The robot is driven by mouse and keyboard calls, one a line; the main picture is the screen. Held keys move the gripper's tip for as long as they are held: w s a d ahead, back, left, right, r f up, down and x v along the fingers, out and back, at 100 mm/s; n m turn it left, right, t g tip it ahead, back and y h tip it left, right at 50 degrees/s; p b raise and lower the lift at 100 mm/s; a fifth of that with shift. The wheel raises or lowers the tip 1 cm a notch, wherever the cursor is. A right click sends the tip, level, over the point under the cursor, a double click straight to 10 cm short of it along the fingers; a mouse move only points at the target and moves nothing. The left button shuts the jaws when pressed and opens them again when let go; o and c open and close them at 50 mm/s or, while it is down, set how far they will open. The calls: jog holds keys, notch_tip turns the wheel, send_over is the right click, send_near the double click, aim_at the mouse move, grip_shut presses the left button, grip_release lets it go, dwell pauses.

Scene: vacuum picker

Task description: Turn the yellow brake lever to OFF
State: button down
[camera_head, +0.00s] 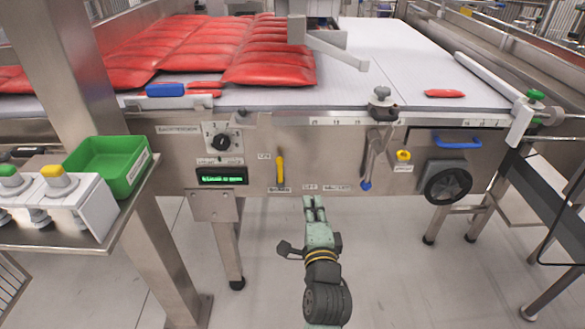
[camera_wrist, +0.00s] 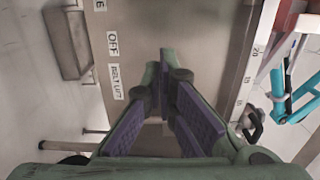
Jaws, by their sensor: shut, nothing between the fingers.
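The yellow brake lever (camera_head: 280,167) stands roughly upright on the steel front panel (camera_head: 235,140), below the conveyor edge. A small label sits at its lower end, and the OFF label (camera_head: 310,188) is to its right. My gripper (camera_head: 314,203) is just below the panel's lower edge, to the right of and below the lever, apart from it. The fingers are shut and empty. In the wrist view, my gripper (camera_wrist: 160,72) points along the panel beside the OFF label (camera_wrist: 113,44) and the belt lift label (camera_wrist: 117,82). The lever does not show there.
A rotary knob (camera_head: 222,142) and a green-lit display (camera_head: 221,176) are left of the lever. Hanging tools (camera_head: 376,155), a yellow knob (camera_head: 403,155) and a black handwheel (camera_head: 447,183) are to the right. A green bin (camera_head: 108,165) stands at left. Red bags (camera_head: 270,65) lie on the belt.

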aim_at(280, 172)
jog(key=shift+s, duration=0.15)
jog(key=shift+r, duration=0.1)
jog(key=w+a+p, duration=0.1)
jog(key=w, duration=0.2)
jog(key=w+a+p, duration=0.1)
jog(key=w, duration=0.3)
jog(key=w+a+p, duration=0.1)
jog(key=w, duration=0.2)
jog(key=shift+w, duration=0.3)
jog(key=shift+w+a, duration=0.15)
jog(key=shift+a, duration=0.6)
